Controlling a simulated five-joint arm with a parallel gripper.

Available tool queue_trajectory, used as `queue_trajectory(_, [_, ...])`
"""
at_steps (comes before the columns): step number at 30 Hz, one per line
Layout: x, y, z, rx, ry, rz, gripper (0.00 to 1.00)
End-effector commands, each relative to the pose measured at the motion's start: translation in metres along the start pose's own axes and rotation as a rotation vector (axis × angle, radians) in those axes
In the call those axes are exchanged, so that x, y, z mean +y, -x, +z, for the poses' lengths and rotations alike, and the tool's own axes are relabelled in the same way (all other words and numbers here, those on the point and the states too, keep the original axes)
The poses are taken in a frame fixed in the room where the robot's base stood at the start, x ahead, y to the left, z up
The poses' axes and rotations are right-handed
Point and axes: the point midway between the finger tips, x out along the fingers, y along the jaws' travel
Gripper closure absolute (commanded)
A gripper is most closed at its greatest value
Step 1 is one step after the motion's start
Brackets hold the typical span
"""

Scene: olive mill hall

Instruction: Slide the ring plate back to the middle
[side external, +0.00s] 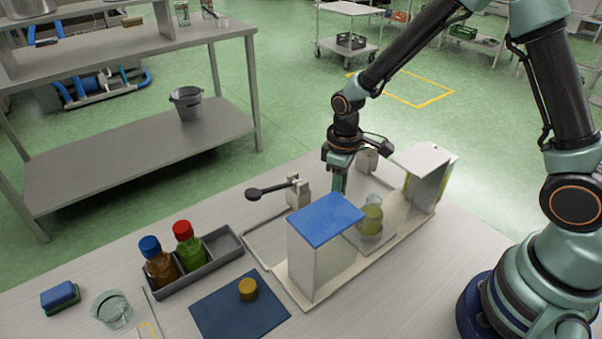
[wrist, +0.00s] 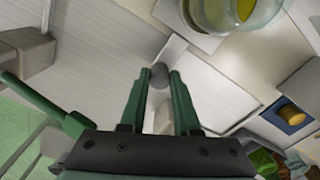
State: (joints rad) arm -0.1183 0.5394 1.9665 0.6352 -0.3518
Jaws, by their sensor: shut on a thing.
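The pale ring plate (side external: 374,247) lies between two upright blocks on a long light base (side external: 300,296). A glass flask with yellow liquid (side external: 370,216) stands on the plate. In the wrist view the flask (wrist: 232,10) and the plate's edge (wrist: 195,40) show at the top. A short arm runs from the plate to a small grey knob (wrist: 160,74). My gripper (wrist: 158,82) has its green fingers shut on this knob. In the side view my gripper (side external: 339,190) reaches down behind the base, its tips hidden by the blue-topped block (side external: 325,245).
A white-topped block (side external: 425,165) stands at the base's right end. A black spoon-like lever (side external: 270,189) sits behind, on the left. A grey tray (side external: 200,262) holds two capped bottles. A blue mat (side external: 225,318) with a yellow cap, a glass beaker (side external: 111,308) and a sponge (side external: 61,297) lie front left.

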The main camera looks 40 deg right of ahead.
Motion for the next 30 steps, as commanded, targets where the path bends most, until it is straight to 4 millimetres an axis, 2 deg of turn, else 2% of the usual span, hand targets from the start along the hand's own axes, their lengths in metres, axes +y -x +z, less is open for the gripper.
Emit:
queue_trajectory(1, [-0.0079,0.0009,-0.0047,0.001,0.004,0.0,1.0])
queue_trajectory(4, [-0.0152,0.0011,-0.0084,0.002,0.001,0.001,1.0])
queue_trajectory(14, [-0.0167,0.0012,-0.0092,0.002,-0.001,0.001,1.0])
queue_trajectory(15, [-0.0166,0.0011,-0.0091,0.002,-0.001,0.001,0.54])
queue_trajectory(16, [-0.0166,0.0011,-0.0091,0.002,-0.001,0.001,0.43])
queue_trajectory(17, [-0.0165,0.001,-0.0091,0.002,-0.001,0.001,0.39])
queue_trajectory(26, [-0.0164,0.001,-0.0086,0.001,-0.001,0.0,0.39])
queue_trajectory(30, [-0.0161,0.01,-0.0094,0.004,-0.001,0.001,0.39])
